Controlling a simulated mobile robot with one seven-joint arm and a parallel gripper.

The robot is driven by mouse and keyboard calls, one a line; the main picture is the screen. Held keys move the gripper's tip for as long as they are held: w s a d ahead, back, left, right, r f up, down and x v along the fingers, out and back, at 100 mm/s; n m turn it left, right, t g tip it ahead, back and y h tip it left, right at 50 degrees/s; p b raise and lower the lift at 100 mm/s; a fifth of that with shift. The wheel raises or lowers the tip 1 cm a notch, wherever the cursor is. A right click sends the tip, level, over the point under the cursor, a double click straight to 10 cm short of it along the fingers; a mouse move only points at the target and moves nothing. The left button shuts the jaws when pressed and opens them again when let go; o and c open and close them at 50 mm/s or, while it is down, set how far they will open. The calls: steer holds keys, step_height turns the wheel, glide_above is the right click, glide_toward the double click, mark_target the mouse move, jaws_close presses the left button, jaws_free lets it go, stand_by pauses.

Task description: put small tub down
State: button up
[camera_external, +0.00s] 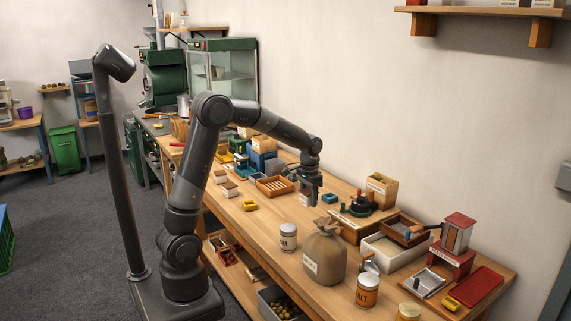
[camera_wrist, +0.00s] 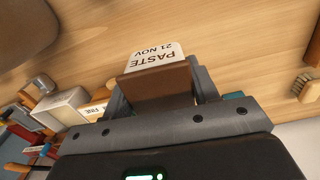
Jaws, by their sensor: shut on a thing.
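My gripper (camera_wrist: 160,90) is shut on the small tub (camera_wrist: 160,86), a brown block-like thing with a white label that reads "PASTE 21 NOV". The tub sits between both fingers, its labelled side showing in the wrist view. In the external view my gripper (camera_external: 311,196) points down over the middle of the wooden workbench (camera_external: 265,226). There the tub is mostly hidden by the fingers. I cannot tell whether its underside touches the bench top.
A slatted wooden tray (camera_external: 275,186) lies to the left of my gripper and a small blue thing (camera_external: 329,198) just right of it. A burlap sack (camera_external: 325,255) and a lidded jar (camera_external: 288,237) stand nearer the front. A brush (camera_wrist: 303,84) lies at right in the wrist view.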

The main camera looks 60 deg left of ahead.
steer(key=w+d, duration=0.1)
steer(key=w, duration=0.3)
glide_above(311, 214)
steer(key=shift+n, duration=0.3)
step_height(311, 214, down, 8)
steer(key=shift+w+r, duration=0.1)
steer(key=shift+r, duration=0.05)
steer(key=shift+a+f, duration=0.1)
steer(key=shift+f, duration=1.9)
steer(key=o, duration=1.1)
steer(key=shift+f, duration=0.15)
